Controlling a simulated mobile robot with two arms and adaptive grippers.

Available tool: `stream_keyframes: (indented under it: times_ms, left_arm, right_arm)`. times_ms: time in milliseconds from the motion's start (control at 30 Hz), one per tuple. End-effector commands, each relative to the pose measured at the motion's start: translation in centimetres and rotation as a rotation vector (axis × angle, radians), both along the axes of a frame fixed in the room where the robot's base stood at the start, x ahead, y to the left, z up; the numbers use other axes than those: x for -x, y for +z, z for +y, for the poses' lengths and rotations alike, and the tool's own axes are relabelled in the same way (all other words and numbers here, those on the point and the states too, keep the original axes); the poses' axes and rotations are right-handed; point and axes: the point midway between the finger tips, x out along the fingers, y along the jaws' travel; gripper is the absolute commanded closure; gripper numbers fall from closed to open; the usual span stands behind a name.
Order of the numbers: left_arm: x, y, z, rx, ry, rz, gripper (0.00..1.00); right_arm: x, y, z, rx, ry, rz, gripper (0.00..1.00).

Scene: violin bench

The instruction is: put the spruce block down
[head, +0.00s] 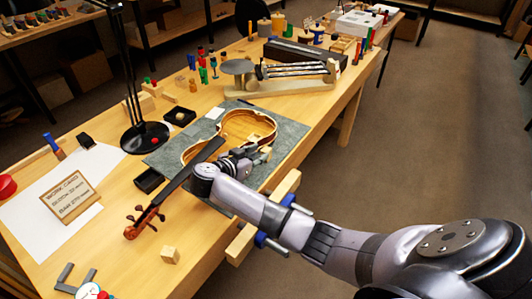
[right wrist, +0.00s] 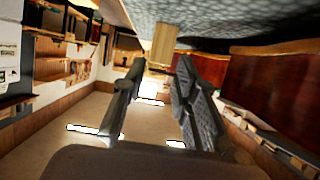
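A small pale wooden block, apparently the spruce block (head: 266,152), is at the tips of my right gripper, beside the violin body (head: 246,124). In the right wrist view the block (right wrist: 163,46) reaches up to the grey mat and seems to rest against it. My right gripper (head: 255,157) is low over the mat. In the right wrist view its fingers (right wrist: 160,72) are apart, with a gap left of the block; whether the right finger touches it I cannot tell. My left gripper is out of view.
The grey mat (head: 290,132) lies under the violin. Another small wooden cube (head: 170,255) is near the bench's front. A black lamp base (head: 145,137), a work card (head: 70,196) and a clamp (head: 270,240) at the bench edge surround the area.

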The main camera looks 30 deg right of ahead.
Motion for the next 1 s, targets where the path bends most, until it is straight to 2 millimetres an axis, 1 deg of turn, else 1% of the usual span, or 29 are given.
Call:
stream_keyframes:
  times_ms: [33,67,200,467,833,1000]
  left_arm:
    - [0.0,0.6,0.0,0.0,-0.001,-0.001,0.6]
    - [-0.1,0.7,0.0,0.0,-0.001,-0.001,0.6]
    - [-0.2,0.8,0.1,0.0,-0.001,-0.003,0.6]
    - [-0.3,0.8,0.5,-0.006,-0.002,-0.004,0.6]
    - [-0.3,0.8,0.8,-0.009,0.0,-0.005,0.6]
    - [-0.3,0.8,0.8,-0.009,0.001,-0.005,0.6]
  right_arm:
    - [-0.2,0.0,-0.9,0.006,-0.001,0.003,0.73]
    - [-0.4,-0.1,-1.3,0.005,-0.002,0.002,0.73]
    - [-1.0,-1.0,-2.5,0.003,0.0,0.001,0.73]
    - [-1.1,-1.3,-2.8,0.0,0.001,0.0,0.73]
    - [-1.1,-1.2,-2.8,0.0,0.0,0.001,0.96]
    - [-1.1,-1.2,-2.8,0.0,0.0,0.001,0.96]
